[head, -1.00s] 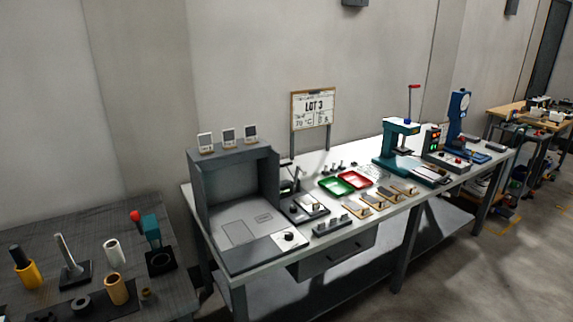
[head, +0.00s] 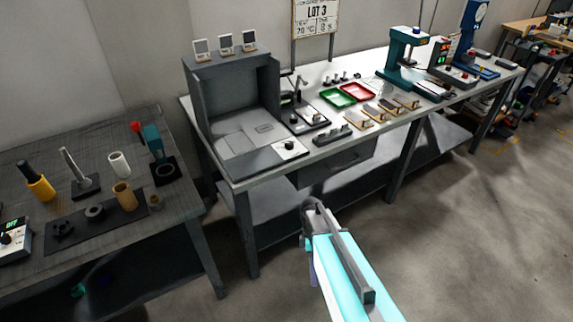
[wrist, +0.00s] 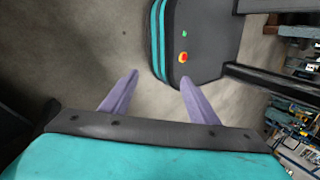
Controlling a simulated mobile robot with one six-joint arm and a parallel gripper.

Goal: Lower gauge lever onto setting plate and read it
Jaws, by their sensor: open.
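A small dark gauge stand (head: 298,90) with an upright post stands on the white bench, right of the grey booth. Its flat dark base (head: 305,121) lies in front with small light parts on it. The lever and the setting plate are too small to tell apart, and so is any reading. My gripper (wrist: 159,77) is open and empty in the wrist view, its two purple fingers apart over bare floor. In the head view my arm reaches up from the bottom, in front of the bench and well short of the gauge; the gripper is mostly hidden there.
A grey booth (head: 274,95) fills the bench's left end. Green (head: 337,97) and red (head: 356,91) trays, wooden-handled pieces (head: 375,113) and a teal press (head: 398,62) stand to the right. A dark table (head: 185,205) with rolls is at left. The floor (head: 450,230) at right is clear.

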